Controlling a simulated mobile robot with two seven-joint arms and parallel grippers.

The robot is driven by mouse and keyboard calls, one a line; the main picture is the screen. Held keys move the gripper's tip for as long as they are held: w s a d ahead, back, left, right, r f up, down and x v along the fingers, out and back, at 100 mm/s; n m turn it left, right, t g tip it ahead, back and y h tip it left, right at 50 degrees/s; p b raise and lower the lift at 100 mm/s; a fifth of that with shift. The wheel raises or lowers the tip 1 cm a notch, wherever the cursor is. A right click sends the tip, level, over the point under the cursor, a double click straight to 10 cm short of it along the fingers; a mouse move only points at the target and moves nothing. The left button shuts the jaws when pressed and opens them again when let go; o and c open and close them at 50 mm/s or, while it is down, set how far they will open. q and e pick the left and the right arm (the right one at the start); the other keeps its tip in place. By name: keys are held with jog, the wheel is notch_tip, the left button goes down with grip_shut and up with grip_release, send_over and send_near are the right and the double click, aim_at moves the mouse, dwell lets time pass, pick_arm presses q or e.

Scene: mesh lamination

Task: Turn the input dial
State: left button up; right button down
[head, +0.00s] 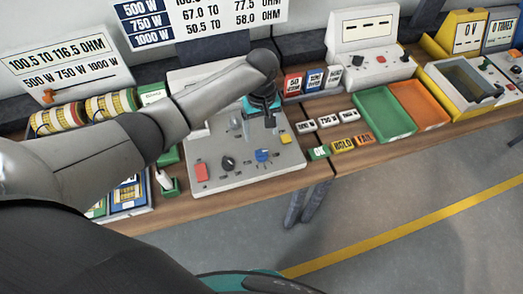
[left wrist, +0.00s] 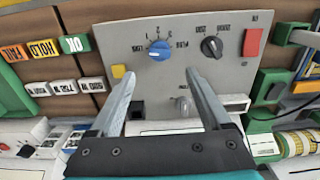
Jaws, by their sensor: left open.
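The grey control panel (head: 230,185) lies on the bench. It carries a blue dial (head: 263,156), a black dial (head: 228,163) and a red block (head: 201,172); their small labels are too small to read for sure. My left gripper (head: 268,118) is over the panel's back part, pointing down. In the left wrist view its open fingers (left wrist: 160,82) are empty, and the blue dial (left wrist: 160,50) shows just past the gap between the tips, apart from them. The black dial (left wrist: 211,46) is to its right in that view. My right gripper is not in view.
A yellow button (head: 285,138) is on the panel's right. Small label blocks (head: 343,144), a green tray (head: 384,116) and an orange tray (head: 420,104) are to the right. Wire spools (head: 110,105) stand at the left. My left arm hides part of the panel's back.

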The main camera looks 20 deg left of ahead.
aim_at(262, 152)
pick_arm(q)
notch_tip(262, 152, down, 11)
jog(key=b, duration=0.2)
jog(key=shift+f+b, duration=0.1)
jog(key=shift+b, duration=0.2)
grip_shut()
dwell(0.6)
